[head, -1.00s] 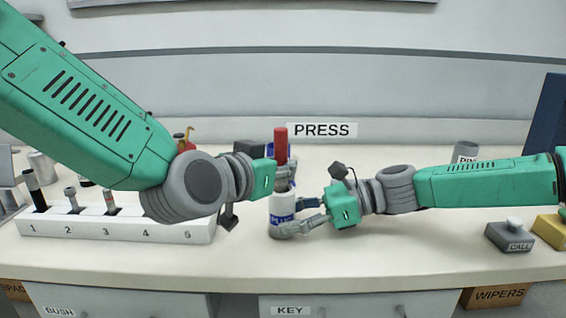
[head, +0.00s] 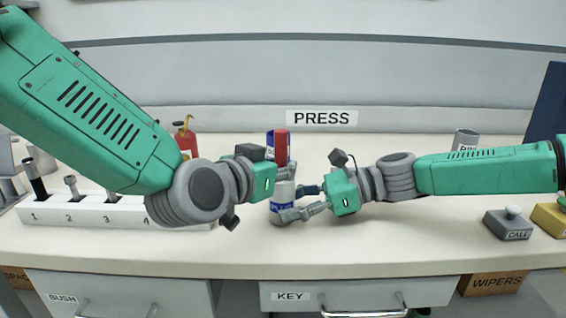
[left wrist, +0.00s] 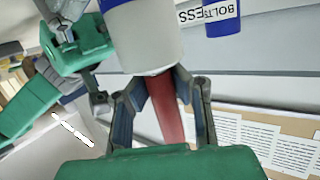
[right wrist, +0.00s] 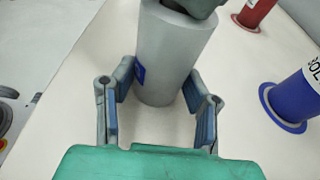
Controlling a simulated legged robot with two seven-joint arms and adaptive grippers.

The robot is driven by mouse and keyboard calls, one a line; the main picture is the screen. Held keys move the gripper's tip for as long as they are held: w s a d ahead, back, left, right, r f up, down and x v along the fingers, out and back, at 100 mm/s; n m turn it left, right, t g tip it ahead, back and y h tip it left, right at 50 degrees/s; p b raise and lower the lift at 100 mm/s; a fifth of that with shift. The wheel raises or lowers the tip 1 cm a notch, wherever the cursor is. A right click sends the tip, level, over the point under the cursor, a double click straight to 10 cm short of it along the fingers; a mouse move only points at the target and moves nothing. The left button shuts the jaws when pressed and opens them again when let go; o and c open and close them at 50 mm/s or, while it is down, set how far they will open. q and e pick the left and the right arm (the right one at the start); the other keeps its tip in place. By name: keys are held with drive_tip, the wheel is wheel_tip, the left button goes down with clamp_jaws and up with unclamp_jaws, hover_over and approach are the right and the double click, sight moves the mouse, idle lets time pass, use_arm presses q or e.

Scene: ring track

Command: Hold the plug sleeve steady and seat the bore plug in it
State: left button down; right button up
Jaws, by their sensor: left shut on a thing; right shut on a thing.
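The bore plug shows as a red rod (head: 282,143) standing upright above the plug sleeve. My left gripper (head: 284,172) is shut on it from the left. In the left wrist view the red rod (left wrist: 168,115) lies between the fingers, and its end reaches the sleeve's edge. Whether it has entered the bore is hidden. The plug sleeve (head: 282,212) is a pale cylinder with a blue label, upright on the bench, directly below the plug. My right gripper (head: 305,204) is shut on it from the right. The sleeve (right wrist: 170,60) also shows between the fingers in the right wrist view.
A white numbered rack (head: 105,215) with several tools stands at the left. A red can (head: 187,143) is behind it. A blue bolts cup (left wrist: 222,14) stands behind the plug. A grey cup (head: 466,140) and a call button (head: 508,224) are at the right. The front bench is clear.

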use_arm(q)
drive_tip(key=shift+f, duration=0.45)
drive_tip(key=c, duration=1.5)
unclamp_jaws()
drive_tip(key=shift+f, duration=0.1)
drive_tip(key=shift+s, duration=0.1)
use_arm(e)
drive_tip(key=shift+r, duration=0.1)
use_arm(q)
drive_tip(key=v, duration=1.1)
drive_tip(key=shift+s+a, duration=0.25)
use_arm(e)
drive_tip(key=o, duration=0.9)
drive_tip(key=shift+o, duration=0.2)
